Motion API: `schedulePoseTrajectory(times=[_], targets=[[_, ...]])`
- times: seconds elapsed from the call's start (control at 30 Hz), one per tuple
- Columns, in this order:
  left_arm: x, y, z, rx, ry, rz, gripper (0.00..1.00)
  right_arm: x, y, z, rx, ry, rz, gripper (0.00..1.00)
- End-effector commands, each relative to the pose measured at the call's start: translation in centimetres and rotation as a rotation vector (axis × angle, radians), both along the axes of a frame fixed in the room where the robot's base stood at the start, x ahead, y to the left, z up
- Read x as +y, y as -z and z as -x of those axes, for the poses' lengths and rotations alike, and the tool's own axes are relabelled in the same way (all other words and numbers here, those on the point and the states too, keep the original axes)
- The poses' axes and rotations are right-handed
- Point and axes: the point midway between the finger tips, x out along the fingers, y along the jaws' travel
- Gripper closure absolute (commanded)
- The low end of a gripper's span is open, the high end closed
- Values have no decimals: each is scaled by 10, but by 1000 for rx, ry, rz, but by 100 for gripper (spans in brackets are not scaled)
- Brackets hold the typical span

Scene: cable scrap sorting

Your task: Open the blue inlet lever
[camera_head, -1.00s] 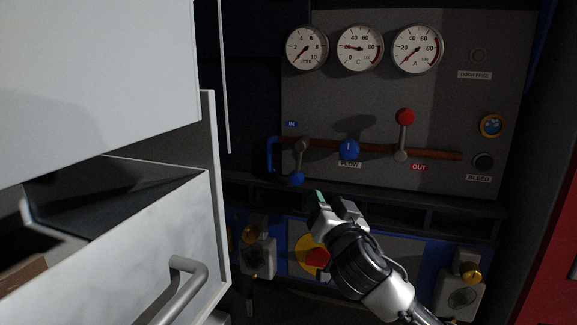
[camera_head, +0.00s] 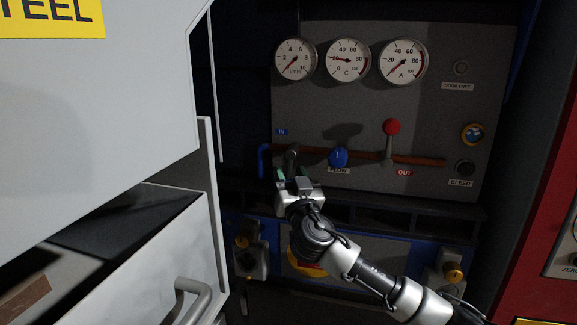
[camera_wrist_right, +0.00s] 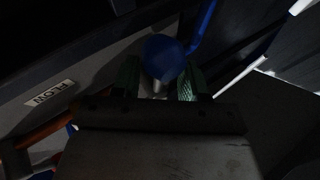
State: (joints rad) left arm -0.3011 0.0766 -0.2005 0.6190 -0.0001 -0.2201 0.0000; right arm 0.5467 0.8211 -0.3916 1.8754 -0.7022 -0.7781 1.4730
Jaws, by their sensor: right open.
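The blue inlet lever (camera_head: 291,155) is on the grey panel, below the blue IN label. Its grey upper part shows in the head view, and its lower end is hidden behind my right gripper. In the right wrist view its round blue knob (camera_wrist_right: 164,56) sits between the two green fingertips. My right gripper (camera_head: 293,178) is open around the knob from below; I cannot tell whether a finger touches it. My left gripper is not in view.
A brown pipe (camera_head: 425,161) runs along the panel. A blue FLOW knob (camera_head: 338,157) and a red OUT lever (camera_head: 392,128), pointing up, are to the right. A dark ledge (camera_head: 400,205) juts out below. A white cabinet with an open drawer (camera_head: 150,265) stands close on the left.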

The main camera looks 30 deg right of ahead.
Motion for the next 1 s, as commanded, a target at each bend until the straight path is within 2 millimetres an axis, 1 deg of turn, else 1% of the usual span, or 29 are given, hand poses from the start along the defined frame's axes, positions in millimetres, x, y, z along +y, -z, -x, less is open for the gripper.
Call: schedulePoseTrajectory(times=[0.03, 0.13, 0.4, 0.47, 0.6, 0.7, 0.87, 1.0], targets=[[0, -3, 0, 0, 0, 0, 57, -1, -3, -4, 1, 0, 0, 56], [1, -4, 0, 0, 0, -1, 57, -2, -4, -8, 0, 0, -1, 56], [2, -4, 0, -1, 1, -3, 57, -3, -3, -8, 0, 0, -1, 56], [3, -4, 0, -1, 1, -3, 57, -3, -3, -8, 0, 0, -1, 65], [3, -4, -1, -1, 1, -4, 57, -3, -3, -8, 1, 0, -1, 87], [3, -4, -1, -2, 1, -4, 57, -3, -3, -8, 1, 0, -1, 100], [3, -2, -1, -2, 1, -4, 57, -2, -2, -8, -2, -1, -4, 100], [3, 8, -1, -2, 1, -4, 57, -1, 1, -9, -17, -2, -19, 100]])
